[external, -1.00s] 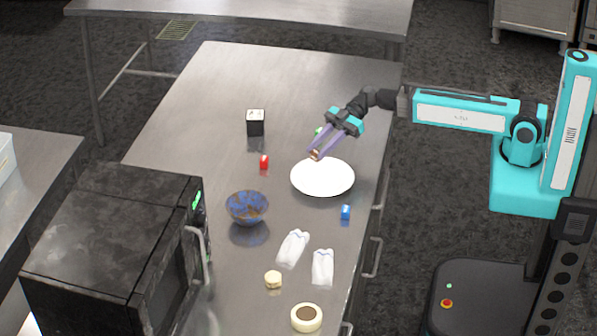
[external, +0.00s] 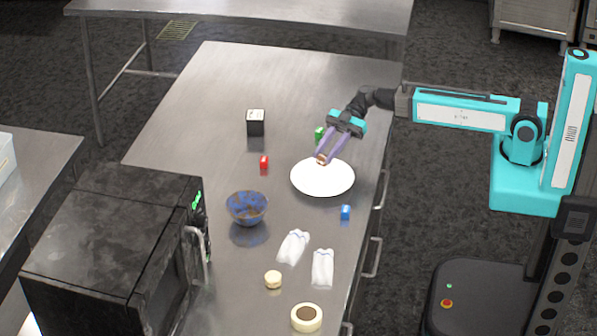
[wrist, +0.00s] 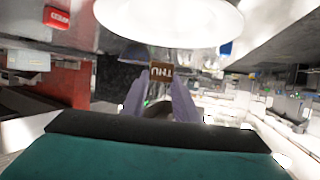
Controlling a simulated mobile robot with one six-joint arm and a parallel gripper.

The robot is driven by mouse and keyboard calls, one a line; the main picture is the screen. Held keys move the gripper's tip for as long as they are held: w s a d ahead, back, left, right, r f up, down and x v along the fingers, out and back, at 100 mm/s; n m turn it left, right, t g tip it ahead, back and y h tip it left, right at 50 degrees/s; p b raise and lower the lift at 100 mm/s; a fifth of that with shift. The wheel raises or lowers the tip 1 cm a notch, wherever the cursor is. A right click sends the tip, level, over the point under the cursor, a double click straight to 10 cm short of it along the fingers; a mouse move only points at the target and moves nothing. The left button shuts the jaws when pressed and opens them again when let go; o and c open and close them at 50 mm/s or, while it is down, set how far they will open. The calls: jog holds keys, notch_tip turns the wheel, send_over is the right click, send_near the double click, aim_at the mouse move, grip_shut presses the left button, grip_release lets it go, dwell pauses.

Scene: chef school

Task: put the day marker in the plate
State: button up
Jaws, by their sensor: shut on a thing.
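The day marker is a small brown block (external: 321,159) held between the tips of my gripper (external: 322,158). In the wrist view the day marker (wrist: 160,71) shows the letters THU, upside down, between the two purple fingers of my gripper (wrist: 160,85). The white round plate (external: 322,180) lies on the steel table. The held marker is over or near the plate's far edge in the external view; its height above the plate is hard to tell. The plate (wrist: 175,20) fills the top of the wrist view, and its surface looks empty.
A red block (external: 264,162), a green block (external: 319,134) and a blue block (external: 345,212) lie around the plate. A black-and-white box (external: 255,123) stands farther left. A blue bowl (external: 247,208), white cloth-like items (external: 293,247) and a microwave (external: 110,240) are nearer.

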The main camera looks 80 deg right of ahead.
aim_at(324, 178)
jog(key=shift+f+p, duration=0.4)
jog(key=shift+f, duration=1.15)
jog(key=shift+f, duration=0.1)
jog(key=shift+f+p, duration=0.55)
jog(key=shift+f, duration=1.15)
jog(key=shift+f, duration=0.15)
jog(key=o, duration=1)
jog(key=shift+r, duration=0.25)
